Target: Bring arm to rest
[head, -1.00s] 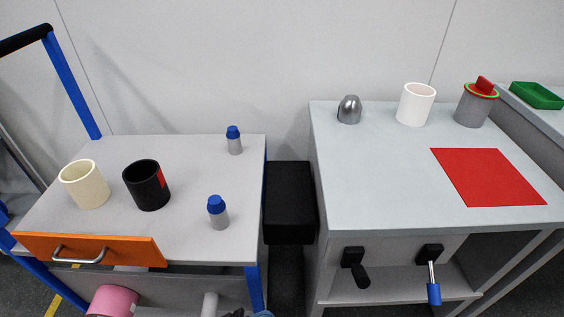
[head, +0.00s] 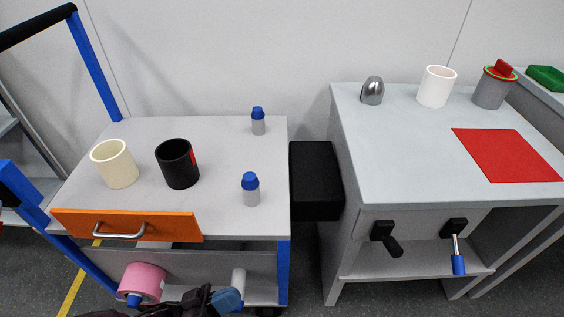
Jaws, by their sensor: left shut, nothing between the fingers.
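My left gripper (head: 199,299) shows as a dark shape at the bottom edge, in front of the left cart's lower shelf. It is shut and empty. It is low, well below the cart's top, and apart from the mugs and bottles there. Much of the left arm is cut off by the frame. My right gripper is not in view.
The left cart (head: 225,220) holds a cream mug (head: 115,165), a black mug (head: 178,165) and two blue-capped bottles (head: 251,190). An orange drawer front (head: 170,226) faces me. A pink roll (head: 148,279) lies below. The right bench (head: 400,160) carries a red sheet (head: 507,155).

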